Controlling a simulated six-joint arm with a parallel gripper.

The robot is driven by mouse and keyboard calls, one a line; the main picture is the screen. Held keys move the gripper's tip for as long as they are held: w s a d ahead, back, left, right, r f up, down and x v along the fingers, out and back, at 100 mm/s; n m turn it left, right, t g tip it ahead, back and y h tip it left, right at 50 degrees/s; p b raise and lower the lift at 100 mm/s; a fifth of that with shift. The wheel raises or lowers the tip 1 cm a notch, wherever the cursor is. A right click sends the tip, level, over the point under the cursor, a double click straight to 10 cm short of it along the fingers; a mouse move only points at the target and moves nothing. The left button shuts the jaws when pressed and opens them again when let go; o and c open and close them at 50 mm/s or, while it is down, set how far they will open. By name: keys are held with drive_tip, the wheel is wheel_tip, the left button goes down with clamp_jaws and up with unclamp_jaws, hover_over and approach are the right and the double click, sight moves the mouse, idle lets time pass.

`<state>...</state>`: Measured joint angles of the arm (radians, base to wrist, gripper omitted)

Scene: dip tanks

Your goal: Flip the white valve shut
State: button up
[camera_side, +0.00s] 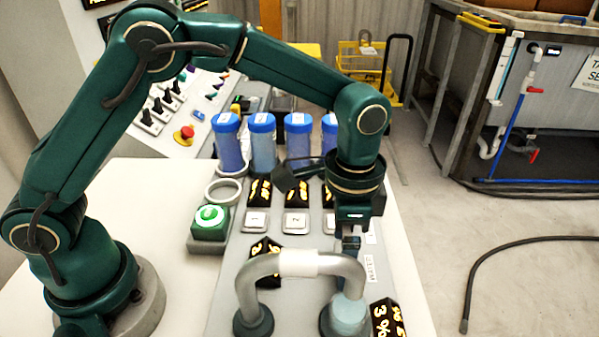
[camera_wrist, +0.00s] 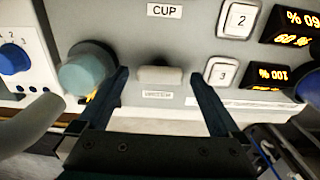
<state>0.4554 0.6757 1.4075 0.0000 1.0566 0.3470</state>
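A small off-white rounded lever (camera_wrist: 160,75), which I take to be the white valve, sits on the grey panel above a small label too blurred to read. My gripper (camera_wrist: 159,80) is open, with one dark finger on each side of the lever and a visible gap on both sides. I cannot tell how far the fingertips are from the panel. In the side view my gripper (camera_side: 350,252) points down over the right part of the panel, behind the grey arched pipe. The lever is hidden there.
Close by stand the grey arched pipe (camera_side: 300,264) with a white band and a teal-capped post (camera_side: 348,314); the post's cap (camera_wrist: 84,72) is left of my fingers. A green button (camera_side: 210,220), white numbered buttons (camera_wrist: 238,19), lit displays and several blue-lidded cups (camera_side: 262,140) surround the panel.

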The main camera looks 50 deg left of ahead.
sight(340, 246)
drive_tip(key=shift+r, duration=2.55)
drive_tip(key=r, duration=0.1)
drive_tip(key=w+a+r, duration=0.1)
drive_tip(key=shift+a+r+n+t, duration=0.15)
drive_tip(key=shift+r+n+t, duration=0.15)
drive_tip(key=shift+r+t, duration=0.1)
drive_tip(key=s+a+r+n+t, duration=0.3)
drive_tip(key=s+a+r, duration=0.2)
drive_tip(key=a+r, duration=0.3)
drive_tip(key=s+a+f+n+t, duration=0.1)
drive_tip(key=s+a+f+n, duration=0.4)
drive_tip(key=s, duration=0.4)
drive_tip(key=shift+a+n+t, duration=0.15)
drive_tip(key=shift+n+t, duration=0.15)
drive_tip(key=shift+t, duration=0.1)
